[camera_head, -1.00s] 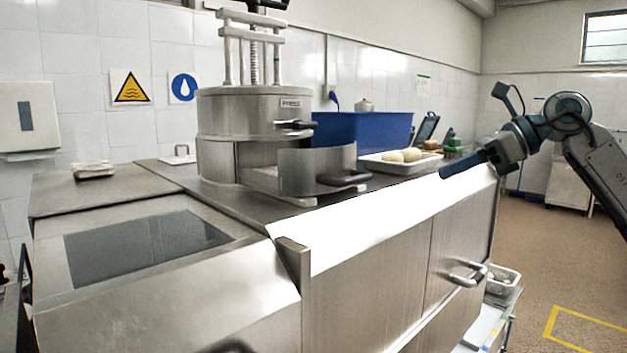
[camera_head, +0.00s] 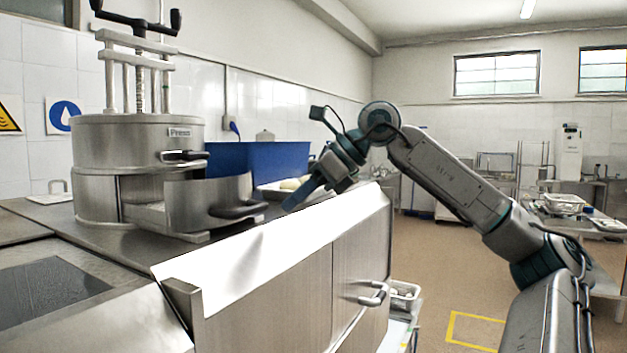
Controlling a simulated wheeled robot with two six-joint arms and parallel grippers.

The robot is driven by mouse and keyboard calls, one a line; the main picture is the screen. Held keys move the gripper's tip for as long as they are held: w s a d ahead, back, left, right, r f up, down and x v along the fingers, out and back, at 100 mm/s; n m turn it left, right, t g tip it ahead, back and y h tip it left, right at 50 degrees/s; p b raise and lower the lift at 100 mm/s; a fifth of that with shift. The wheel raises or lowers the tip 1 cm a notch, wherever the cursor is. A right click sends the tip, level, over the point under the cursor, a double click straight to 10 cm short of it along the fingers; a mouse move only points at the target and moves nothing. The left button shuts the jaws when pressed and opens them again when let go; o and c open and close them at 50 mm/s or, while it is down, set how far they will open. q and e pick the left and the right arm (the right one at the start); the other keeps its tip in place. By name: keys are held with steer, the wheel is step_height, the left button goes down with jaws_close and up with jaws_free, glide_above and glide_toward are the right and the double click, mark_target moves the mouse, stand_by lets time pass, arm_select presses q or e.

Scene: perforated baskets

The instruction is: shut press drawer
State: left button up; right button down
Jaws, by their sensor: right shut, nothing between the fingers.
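The press (camera_head: 137,145) is a round steel machine with a screw and a black crank on top, standing on the steel counter at the left. Its curved drawer (camera_head: 192,203) is pulled out toward the front right, with a black handle (camera_head: 240,210) on its front. My right gripper (camera_head: 294,203) is shut and empty, pointing down and left. In the picture it is a short way right of the drawer handle, with a gap between them. My left gripper is not in view.
A blue bin (camera_head: 258,160) stands behind the drawer. A tray (camera_head: 272,190) with pale round pieces is partly hidden by my right gripper. The steel counter (camera_head: 262,262) has a cabinet handle (camera_head: 371,295) below. Open floor lies to the right.

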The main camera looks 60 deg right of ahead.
steer(key=shift+x, duration=1.15)
steer(key=w+p, duration=0.1)
steer(key=p, duration=0.2)
steer(key=shift+w+a+r, duration=0.3)
steer(key=shift+w+a, duration=0.05)
steer(key=shift+a, duration=0.05)
steer(key=shift+w+a+p, duration=0.35)
steer(key=shift+w+p, duration=0.1)
steer(key=shift+p, duration=0.05)
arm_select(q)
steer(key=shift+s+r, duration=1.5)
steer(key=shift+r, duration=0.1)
arm_select(e)
steer(key=shift+w+a+f, duration=0.15)
steer(key=shift+w+f, duration=0.1)
steer(key=shift+w, duration=0.1)
